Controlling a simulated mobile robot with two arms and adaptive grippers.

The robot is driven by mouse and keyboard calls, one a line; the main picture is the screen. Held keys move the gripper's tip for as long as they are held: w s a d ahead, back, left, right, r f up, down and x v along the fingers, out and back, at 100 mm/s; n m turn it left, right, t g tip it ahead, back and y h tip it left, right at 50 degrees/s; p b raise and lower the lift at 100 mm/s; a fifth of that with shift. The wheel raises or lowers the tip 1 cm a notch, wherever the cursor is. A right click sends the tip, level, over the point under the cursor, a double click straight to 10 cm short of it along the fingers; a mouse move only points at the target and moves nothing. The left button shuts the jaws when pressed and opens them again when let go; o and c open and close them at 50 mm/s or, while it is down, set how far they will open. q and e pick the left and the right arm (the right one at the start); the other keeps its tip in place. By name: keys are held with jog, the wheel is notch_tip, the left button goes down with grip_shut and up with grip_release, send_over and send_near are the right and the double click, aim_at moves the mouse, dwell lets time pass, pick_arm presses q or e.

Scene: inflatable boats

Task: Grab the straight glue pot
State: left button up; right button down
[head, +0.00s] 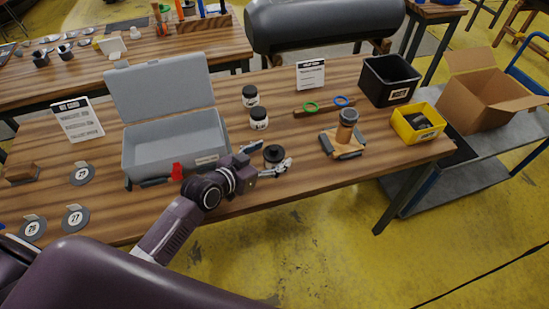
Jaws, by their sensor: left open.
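Two small jars with black lids and white labels stand upright near the table's middle, a farther one (250,97) and a nearer one (259,120). A dark, black-topped pot (273,154) stands by the front edge. I cannot tell from labels which is the straight glue pot. My left gripper (277,153) is open, low over the table, with its fingers on either side of the dark pot. Whether they touch it is unclear. The pot's lower part is partly hidden by the near finger. My right gripper is not in view.
Bare table lies between.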

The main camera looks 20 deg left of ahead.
pick_arm(q)
jog(key=c, duration=1.3)
jog(key=shift+c, duration=0.2)
